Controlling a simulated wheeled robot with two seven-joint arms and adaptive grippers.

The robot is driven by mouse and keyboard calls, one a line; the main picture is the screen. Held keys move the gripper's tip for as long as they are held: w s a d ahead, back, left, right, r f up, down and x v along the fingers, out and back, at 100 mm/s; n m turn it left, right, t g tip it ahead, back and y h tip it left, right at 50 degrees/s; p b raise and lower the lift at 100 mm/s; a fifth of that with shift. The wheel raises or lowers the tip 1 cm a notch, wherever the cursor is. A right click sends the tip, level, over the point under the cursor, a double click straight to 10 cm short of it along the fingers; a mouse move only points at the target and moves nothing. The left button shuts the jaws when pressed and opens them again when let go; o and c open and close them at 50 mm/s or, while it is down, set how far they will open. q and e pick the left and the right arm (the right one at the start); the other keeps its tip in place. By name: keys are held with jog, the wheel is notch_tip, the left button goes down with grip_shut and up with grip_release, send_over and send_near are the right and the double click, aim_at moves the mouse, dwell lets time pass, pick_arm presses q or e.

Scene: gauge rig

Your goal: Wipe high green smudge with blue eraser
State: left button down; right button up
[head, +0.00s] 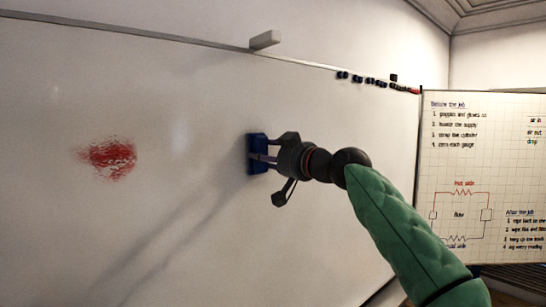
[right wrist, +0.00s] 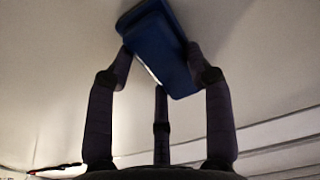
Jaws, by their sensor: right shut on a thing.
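The blue eraser (head: 257,150) is at the whiteboard's surface, near the middle of the head view. My right gripper (head: 269,157) is shut on it, coming from the right. In the right wrist view the eraser (right wrist: 158,40) sits tilted between the fingers, its long side slanting. It is against the board or very close to it; I cannot tell if it touches. No green smudge shows in either view; the patch behind the eraser and gripper is hidden. A red smudge (head: 108,157) is on the board, left of the eraser. My left gripper is not in view.
A pale grey block (head: 265,40) sits on the whiteboard's top rail (head: 190,39). Several dark small items (head: 370,80) line the rail farther right. A paper chart (head: 480,190) with writing and a diagram stands at the right. The board between the eraser and the red smudge is clear.

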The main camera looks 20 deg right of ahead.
jog(key=shift+s+a, duration=0.35)
jog(key=shift+a, duration=0.65)
jog(key=shift+s+a, duration=0.35)
jog(key=shift+a, duration=0.65)
jog(key=shift+s+a, duration=0.35)
jog(key=shift+a, duration=0.65)
jog(key=b+v, duration=0.2)
jog(key=v, duration=0.4)
jog(key=shift+b, duration=0.3)
jog(key=b+v, duration=0.1)
jog(key=v, duration=0.2)
